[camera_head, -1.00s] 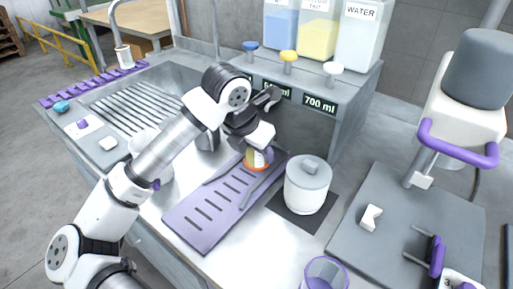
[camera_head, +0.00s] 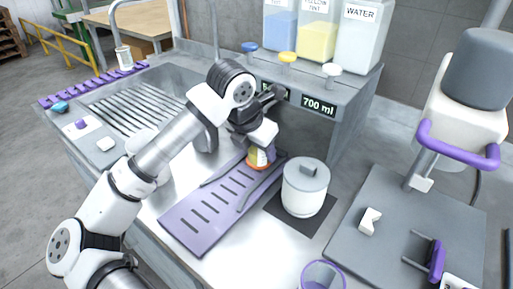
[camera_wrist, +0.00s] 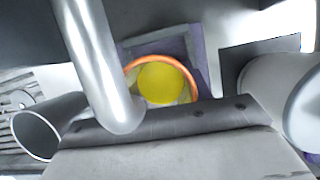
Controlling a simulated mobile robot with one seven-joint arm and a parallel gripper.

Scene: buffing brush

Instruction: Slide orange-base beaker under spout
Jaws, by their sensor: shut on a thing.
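The orange-base beaker (camera_head: 260,160) stands at the back end of the purple slotted tray (camera_head: 205,215), with yellow in it. My gripper (camera_head: 259,146) is shut on it from above and hides its upper part. The wrist view looks down on the beaker's orange ring (camera_wrist: 132,72) and a round yellow area inside it. A shiny metal tube (camera_wrist: 105,75) crosses that view close to the beaker's left; I cannot tell if it is the spout. In the head view no spout shows clearly; my arm covers part of the dispenser (camera_head: 345,125).
A white lidded pot (camera_head: 304,190) stands on a dark mat just right of the tray. Thin rails edge the tray's back part. A purple-rimmed container (camera_head: 323,275) is at the front. A grey-and-white machine (camera_head: 465,90) stands at right, and a sink (camera_head: 135,105) at left.

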